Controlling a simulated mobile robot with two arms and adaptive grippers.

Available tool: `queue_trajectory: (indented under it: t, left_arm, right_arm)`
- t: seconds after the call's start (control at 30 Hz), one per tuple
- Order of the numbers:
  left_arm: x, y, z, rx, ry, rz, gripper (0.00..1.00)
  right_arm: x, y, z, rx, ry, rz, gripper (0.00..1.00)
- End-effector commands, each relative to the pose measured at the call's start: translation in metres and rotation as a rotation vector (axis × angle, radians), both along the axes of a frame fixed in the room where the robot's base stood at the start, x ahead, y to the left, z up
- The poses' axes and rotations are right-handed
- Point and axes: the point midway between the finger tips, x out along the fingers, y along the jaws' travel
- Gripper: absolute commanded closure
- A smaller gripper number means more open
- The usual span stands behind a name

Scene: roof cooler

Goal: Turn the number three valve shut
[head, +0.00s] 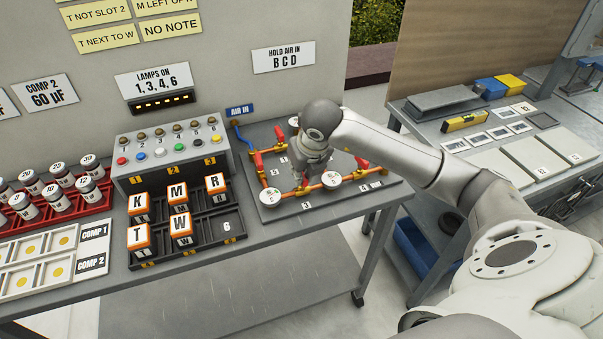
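The valve board (262,214) is a grey plate on the bench, with orange pipes, red valve handles and white round gauges. A small plate that seems to read 3 (306,205) lies at its front edge, between two front gauges. The valve handle behind that plate is not clearly visible; my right gripper covers that area. Other red handles show at the left (258,160), the back (280,133) and the right (362,163). My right gripper (314,172) points down over the middle of the board. Its fingertips are too small and hidden to judge opening or contact. My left gripper is not in view.
A lamp box with buttons (172,150) and a black rack (215,238) of lettered blocks stand left of the board. A front gauge (271,196) is close to my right gripper. A gap separates this bench from the right-hand bench (480,165).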

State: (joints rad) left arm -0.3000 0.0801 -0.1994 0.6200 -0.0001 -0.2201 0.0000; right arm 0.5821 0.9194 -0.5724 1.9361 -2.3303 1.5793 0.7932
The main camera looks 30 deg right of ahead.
Motion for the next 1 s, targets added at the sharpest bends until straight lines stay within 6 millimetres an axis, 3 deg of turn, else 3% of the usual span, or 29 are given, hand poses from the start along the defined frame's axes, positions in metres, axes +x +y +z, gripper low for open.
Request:
queue_trajectory:
  t: [0.5, 0.53, 0.67, 1.0]
  left_arm:
    - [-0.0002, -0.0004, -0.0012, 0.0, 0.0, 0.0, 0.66]
    - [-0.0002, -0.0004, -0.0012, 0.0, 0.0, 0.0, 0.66]
    - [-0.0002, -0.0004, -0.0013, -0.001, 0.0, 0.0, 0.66]
    - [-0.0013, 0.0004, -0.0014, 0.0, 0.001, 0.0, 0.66]
  right_arm:
    - [0.0002, -0.0004, 0.0007, 0.0, 0.0, -0.018, 1.0]
    - [0.0002, -0.0004, 0.0007, 0.0, 0.0, -0.017, 0.84]
    - [0.0002, -0.0003, 0.0007, 0.0, 0.0, -0.017, 0.67]
    - [-0.0003, -0.0001, 0.0016, 0.001, 0.0, -0.017, 0.66]
